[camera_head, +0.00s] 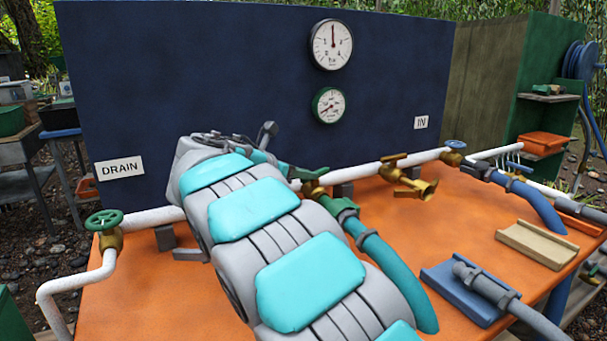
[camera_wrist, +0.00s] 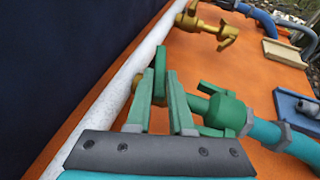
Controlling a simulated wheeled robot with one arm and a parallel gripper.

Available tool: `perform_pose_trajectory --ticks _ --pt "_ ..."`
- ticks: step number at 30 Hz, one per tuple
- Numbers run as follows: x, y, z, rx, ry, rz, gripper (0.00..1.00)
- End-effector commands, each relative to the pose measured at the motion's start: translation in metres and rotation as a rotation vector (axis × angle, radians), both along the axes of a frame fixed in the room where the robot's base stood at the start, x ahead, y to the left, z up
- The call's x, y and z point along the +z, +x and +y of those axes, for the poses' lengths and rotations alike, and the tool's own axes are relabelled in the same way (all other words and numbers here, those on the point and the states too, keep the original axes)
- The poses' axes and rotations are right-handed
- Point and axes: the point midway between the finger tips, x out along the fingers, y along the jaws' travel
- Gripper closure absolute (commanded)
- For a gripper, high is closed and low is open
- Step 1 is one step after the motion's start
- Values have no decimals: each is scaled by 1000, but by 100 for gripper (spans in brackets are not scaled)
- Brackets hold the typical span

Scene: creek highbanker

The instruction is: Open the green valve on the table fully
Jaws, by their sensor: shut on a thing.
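The green valve's lever (camera_head: 309,173) shows in the head view above a brass body (camera_head: 314,189) on the white pipe, with a green hose below it. In the wrist view the green lever (camera_wrist: 160,62) stands up between the two fingers of my gripper (camera_wrist: 159,84). My gripper is shut on this lever. The lever's far end sticks out past the fingertips. My arm hides much of the gripper and part of the valve in the head view, and I cannot tell how far the valve is turned.
A brass valve (camera_head: 408,180) sits on the same pipe to the right. A green handwheel (camera_head: 104,220) is at the far left under the DRAIN sign (camera_head: 119,168). A dark blue panel (camera_head: 200,90) rises close behind the pipe. Blue (camera_head: 440,280) and tan (camera_head: 536,243) cradles lie at the right.

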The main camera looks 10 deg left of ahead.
Motion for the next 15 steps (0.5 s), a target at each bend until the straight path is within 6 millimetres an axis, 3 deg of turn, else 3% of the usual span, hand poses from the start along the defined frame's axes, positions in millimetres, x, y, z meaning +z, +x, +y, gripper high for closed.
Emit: perform_pose_trajectory --ticks 15 --pt "1 -7 -15 323 1 0 100"
